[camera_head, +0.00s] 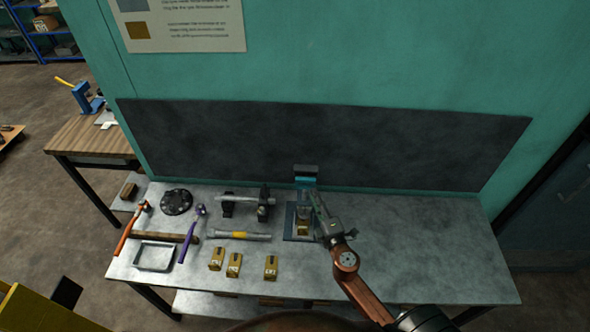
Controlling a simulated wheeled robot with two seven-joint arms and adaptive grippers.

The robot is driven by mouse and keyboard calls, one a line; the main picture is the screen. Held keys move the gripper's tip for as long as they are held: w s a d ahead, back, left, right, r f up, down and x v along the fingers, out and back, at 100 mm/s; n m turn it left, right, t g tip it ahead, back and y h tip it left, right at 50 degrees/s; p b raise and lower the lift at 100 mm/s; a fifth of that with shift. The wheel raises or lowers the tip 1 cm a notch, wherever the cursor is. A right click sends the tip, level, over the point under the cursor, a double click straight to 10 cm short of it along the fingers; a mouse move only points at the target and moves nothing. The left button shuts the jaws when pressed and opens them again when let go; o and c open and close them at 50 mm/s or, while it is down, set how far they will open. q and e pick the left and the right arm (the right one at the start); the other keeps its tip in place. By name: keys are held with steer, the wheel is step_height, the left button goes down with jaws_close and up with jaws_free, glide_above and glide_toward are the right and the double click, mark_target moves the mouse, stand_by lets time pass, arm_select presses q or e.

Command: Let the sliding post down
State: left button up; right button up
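An upright device with a dark top cap (306,169) and a teal upper section stands on the metal bench, right of its middle. I take this for the sliding post (305,183). Its lower part is grey, above a dark base plate (290,230) with a brass-coloured block (303,229) on it. My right gripper (316,205) is beside the post's right side, at the height of its lower part. It overlaps the post in the picture; I cannot tell whether they touch or whether the fingers are open. My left gripper is not in view.
The metal bench (440,255) is clear to the right. Several brass-coloured blocks (234,264), a hammer (188,240), a tray (154,256), a black disc (176,201) and a grey cylinder with a yellow band (238,236) lie left. A dark panel (400,145) rises behind.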

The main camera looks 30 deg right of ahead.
mark_target(306, 179)
steer(key=shift+w+d, duration=0.1)
steer(key=shift+w, duration=0.8)
steer(key=w, duration=0.4)
steer(key=w+p, duration=0.1)
steer(key=w, duration=0.1)
steer(key=shift+d+r, duration=0.1)
steer(key=shift+d, duration=0.15)
steer(key=shift+w, duration=0.35)
steer(key=shift+w+d, duration=0.1)
steer(key=shift+d, duration=0.05)
jaws_close()
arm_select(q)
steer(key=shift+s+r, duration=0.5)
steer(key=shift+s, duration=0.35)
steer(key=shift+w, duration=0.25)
